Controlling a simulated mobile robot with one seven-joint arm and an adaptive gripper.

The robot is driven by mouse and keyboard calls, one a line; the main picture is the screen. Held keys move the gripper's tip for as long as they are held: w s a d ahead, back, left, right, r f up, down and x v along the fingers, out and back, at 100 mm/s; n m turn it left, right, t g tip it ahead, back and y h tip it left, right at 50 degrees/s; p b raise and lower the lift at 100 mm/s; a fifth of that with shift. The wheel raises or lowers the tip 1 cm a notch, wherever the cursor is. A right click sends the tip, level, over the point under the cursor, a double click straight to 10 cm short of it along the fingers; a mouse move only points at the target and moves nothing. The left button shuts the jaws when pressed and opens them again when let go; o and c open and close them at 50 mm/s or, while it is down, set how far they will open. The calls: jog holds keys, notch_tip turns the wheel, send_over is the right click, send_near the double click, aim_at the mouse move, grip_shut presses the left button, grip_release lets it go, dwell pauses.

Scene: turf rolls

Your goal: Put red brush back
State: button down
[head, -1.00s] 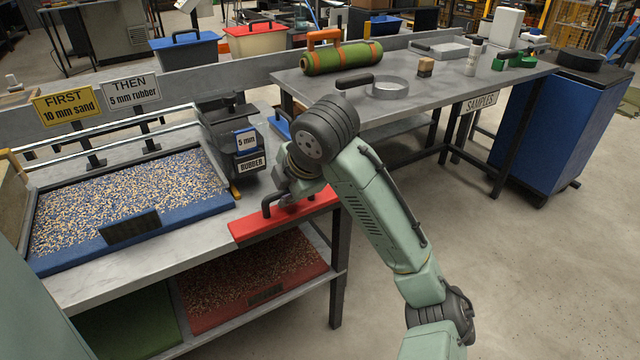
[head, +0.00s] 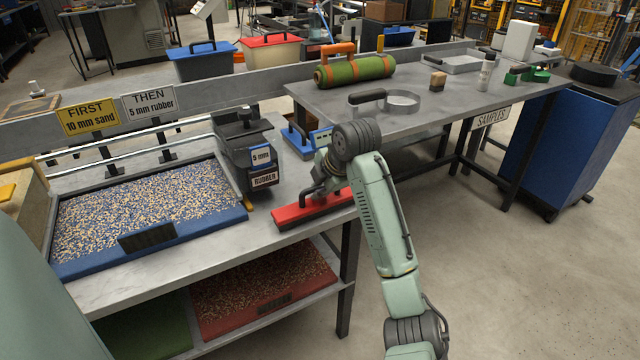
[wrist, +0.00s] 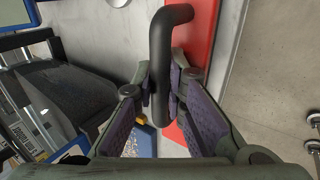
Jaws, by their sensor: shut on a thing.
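The red brush (head: 312,208), a long red block with a black handle, is at the right end of the grey bench, along its front edge. It looks level and on or just above the bench top; I cannot tell which. My gripper (head: 318,189) is shut on the handle. In the wrist view, the black handle (wrist: 162,50) stands between my fingers (wrist: 162,84), and the red block (wrist: 204,38) shows behind it. My wrist hides part of the brush in the head view.
A blue-edged tray of granules (head: 150,214) lies left of the brush. A blue item (head: 322,137) is partly hidden behind my wrist. The samples table (head: 440,104) is at the back right. Floor right of the bench is clear.

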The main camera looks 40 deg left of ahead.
jog(key=shift+f, duration=0.15)
jog(key=c, duration=1.6)
grip_release()
jog(key=shift+c, duration=0.2)
